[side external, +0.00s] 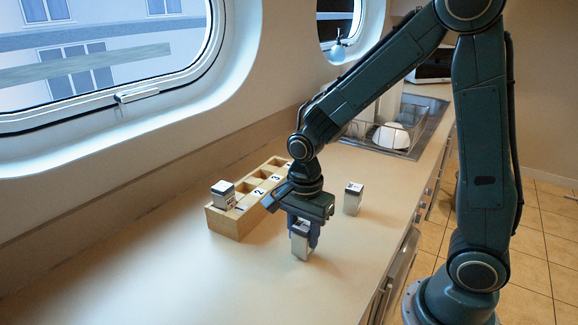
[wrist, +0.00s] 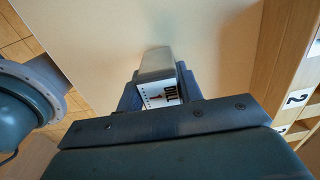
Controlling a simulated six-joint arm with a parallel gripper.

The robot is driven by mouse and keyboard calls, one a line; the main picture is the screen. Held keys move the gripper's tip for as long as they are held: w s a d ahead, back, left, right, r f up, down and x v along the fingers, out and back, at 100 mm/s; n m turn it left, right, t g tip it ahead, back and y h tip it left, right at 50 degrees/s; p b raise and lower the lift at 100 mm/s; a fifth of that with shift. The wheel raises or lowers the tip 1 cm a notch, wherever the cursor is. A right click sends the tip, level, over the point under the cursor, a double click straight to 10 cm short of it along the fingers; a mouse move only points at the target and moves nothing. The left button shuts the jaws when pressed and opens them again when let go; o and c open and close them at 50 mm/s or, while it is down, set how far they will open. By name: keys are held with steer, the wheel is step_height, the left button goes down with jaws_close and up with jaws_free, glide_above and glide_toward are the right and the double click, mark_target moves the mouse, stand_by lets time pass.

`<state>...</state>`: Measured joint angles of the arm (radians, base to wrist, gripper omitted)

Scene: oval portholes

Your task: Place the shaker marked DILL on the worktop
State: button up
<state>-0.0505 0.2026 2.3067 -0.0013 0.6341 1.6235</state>
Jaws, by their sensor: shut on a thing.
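The shaker marked DILL (side external: 301,246) is a small silver box-shaped shaker with a white label. Its label (wrist: 158,95) reads DILL in the wrist view. My gripper (side external: 304,235) is shut on it, one finger on each side, and also shows in the wrist view (wrist: 161,92). The shaker hangs upright below my gripper, over the open worktop (side external: 205,285), in front of the wooden rack. Its base is at or very near the worktop surface; I cannot tell if it touches.
A wooden rack (side external: 228,224) with numbered compartments stands behind and left of my gripper, with one shaker (side external: 223,194) in its near end. Another shaker (side external: 353,199) stands on the worktop to the right. A wire dish rack (side external: 385,128) is farther back. The front left worktop is clear.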

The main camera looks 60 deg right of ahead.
mark_target(304, 225)
steer(key=shift+f, duration=0.25)
steer(key=shift+f, duration=0.15)
steer(key=o, duration=1)
steer(key=shift+r, duration=6.15)
